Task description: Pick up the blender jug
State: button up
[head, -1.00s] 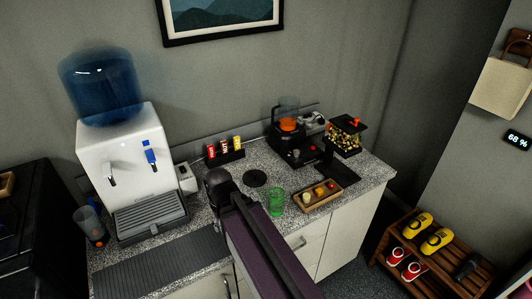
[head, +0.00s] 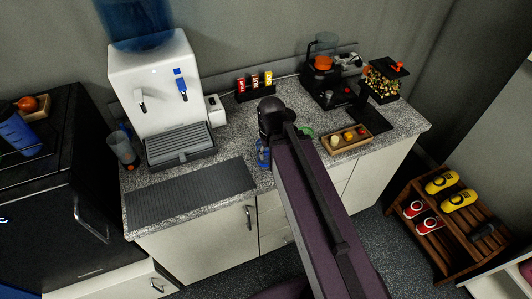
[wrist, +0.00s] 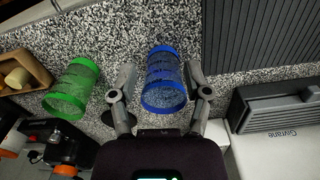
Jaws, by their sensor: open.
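Towards the back right of the counter, a black appliance (head: 327,88) carries an orange part and a clear container (head: 326,44); this looks like the blender and its jug, but I cannot be sure. A clear cup-like vessel (head: 123,150) with an orange bit at its base stands left of the water dispenser. My gripper (wrist: 160,76) is open in the wrist view, its fingers on either side of a blue see-through tumbler (wrist: 163,92). I cannot tell whether they touch it. The tumbler shows partly in the head view (head: 262,153), where my arm hides the fingers.
A green tumbler (wrist: 74,86) stands beside the blue one. A wooden tray (head: 346,142) of small items lies to the right. The white water dispenser (head: 154,87) stands left, behind a clear ridged mat (head: 190,193). A dark cabinet (head: 45,225) borders the counter's left.

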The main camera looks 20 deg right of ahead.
aim_at(326, 43)
jog(key=k, duration=1.3)
jog(key=z, duration=0.6)
jog(key=i, duration=1.3)
jog(key=u, duration=0.1)
